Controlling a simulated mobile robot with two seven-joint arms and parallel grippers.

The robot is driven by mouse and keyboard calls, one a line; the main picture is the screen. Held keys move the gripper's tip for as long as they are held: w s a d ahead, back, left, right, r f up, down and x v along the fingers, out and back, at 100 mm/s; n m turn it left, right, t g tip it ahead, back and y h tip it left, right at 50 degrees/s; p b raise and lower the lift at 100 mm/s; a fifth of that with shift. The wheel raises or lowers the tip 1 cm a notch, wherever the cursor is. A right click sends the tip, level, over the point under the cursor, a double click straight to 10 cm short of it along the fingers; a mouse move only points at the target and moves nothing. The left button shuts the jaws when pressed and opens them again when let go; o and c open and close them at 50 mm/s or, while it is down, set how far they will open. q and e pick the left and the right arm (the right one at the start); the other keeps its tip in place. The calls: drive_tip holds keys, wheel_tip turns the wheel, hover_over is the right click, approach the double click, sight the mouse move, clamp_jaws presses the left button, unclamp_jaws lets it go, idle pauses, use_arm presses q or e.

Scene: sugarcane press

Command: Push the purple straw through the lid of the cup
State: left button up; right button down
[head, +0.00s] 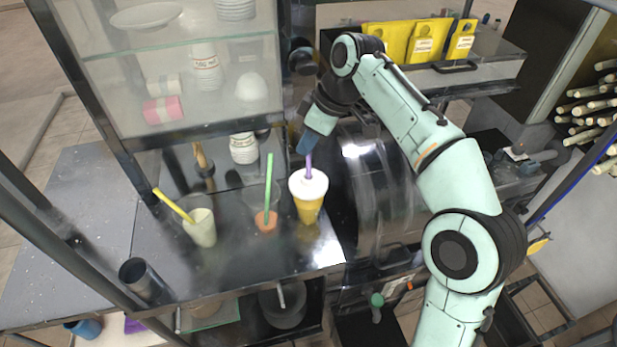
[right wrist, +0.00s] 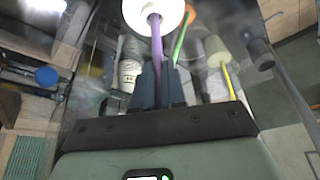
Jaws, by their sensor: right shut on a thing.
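The cup (head: 308,207) is yellow with a white lid (head: 308,184) and stands upright near the right edge of the dark counter. The purple straw (head: 309,166) rises from the lid, its lower end meeting the lid's middle; how deep it goes in cannot be told. My right gripper (head: 306,146) is shut on the straw's upper part, above the lid. In the right wrist view the purple straw (right wrist: 156,50) runs from between the fingers (right wrist: 161,88) to the white lid (right wrist: 153,14). My left gripper is not in view.
Left of the cup stand an orange cup with a green straw (head: 268,185) and a pale cup with a yellow straw (head: 174,205). A dark metal cylinder (head: 146,280) is at the front left. A glass-shelved cabinet (head: 180,60) stands behind. Dark machinery (head: 375,190) is at the right.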

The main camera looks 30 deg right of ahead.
sight(308, 164)
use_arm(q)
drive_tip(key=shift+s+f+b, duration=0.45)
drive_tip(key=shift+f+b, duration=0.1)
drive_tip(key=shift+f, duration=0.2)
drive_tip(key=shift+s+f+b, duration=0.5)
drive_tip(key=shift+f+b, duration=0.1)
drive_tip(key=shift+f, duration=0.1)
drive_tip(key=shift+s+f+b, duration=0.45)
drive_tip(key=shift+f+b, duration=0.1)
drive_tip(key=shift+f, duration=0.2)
use_arm(e)
drive_tip(key=shift+f, duration=3.3)
drive_tip(key=c, duration=1.1)
unclamp_jaws()
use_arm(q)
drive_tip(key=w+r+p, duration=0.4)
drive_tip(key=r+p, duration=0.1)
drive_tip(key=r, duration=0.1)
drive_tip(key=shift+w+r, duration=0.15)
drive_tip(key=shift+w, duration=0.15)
use_arm(e)
wheel_tip(308, 164, up, 7)
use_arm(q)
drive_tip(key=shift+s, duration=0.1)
use_arm(e)
drive_tip(key=shift+s, duration=0.1)
